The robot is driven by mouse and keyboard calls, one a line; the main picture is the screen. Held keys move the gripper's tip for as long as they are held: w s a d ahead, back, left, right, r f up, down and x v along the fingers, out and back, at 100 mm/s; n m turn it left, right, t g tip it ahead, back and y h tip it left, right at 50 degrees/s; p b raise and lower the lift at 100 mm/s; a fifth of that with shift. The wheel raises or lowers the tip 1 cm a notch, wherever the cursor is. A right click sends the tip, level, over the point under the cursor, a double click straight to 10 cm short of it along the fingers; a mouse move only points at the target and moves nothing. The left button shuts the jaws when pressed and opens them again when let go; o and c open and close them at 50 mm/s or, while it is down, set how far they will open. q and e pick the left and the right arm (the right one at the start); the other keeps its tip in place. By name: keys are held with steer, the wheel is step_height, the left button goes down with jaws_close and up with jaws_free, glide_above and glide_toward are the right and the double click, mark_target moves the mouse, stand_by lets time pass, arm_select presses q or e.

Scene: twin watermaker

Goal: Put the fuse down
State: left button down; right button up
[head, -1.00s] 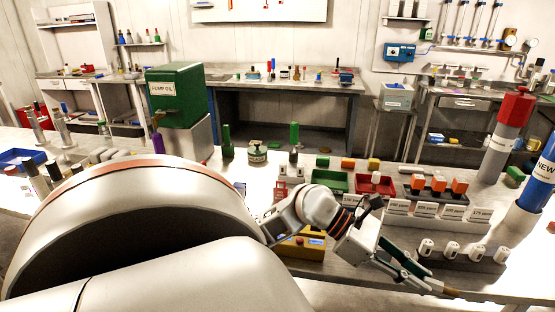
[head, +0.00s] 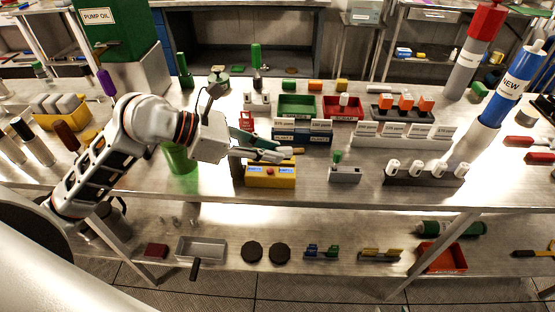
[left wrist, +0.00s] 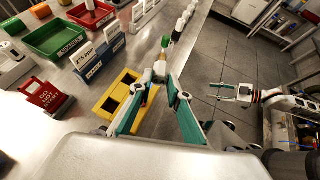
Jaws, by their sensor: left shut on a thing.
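My left gripper (head: 278,153) is shut on the fuse (head: 298,150), whose tan end sticks out past the fingertips to the right. It holds the fuse above the bench, just over the back of a yellow box (head: 270,176) with small displays. In the left wrist view the fingers (left wrist: 160,80) close together on the fuse (left wrist: 159,68), with the yellow box (left wrist: 118,95) below left. The fuse is small and partly hidden by the fingers. My right gripper (left wrist: 237,93) shows open and empty in the left wrist view, out over the floor.
A green tray (head: 297,106) and a red tray (head: 343,107) stand behind labelled card holders (head: 302,133). A small grey block (head: 345,175) with a green-topped piece stands right of the yellow box. A rack of white parts (head: 424,175) is further right. Bare bench lies in front.

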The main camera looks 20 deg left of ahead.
arm_select(q)
steer(key=w+d+r+n+g+y, duration=0.3)
steer(key=d+r+n+g+y, duration=0.2)
steer(key=d+r+n+y, duration=0.6)
steer(key=w+a+r+n+g+h+p, duration=0.1)
steer(key=w+a+r+n+h, duration=0.2)
steer(key=a+n, duration=0.35)
steer(key=w+a+r+n+g+h+p, duration=0.1)
steer(key=w+a+r+n+h, duration=0.2)
steer(key=n, duration=0.7)
steer(key=f, duration=0.6)
steer(key=a+f, duration=0.1)
steer(key=f, duration=1.3)
steer(key=shift+s+a+f, duration=0.15)
steer(key=shift+s, duration=0.15)
steer(key=c, duration=1.9)
jaws_free()
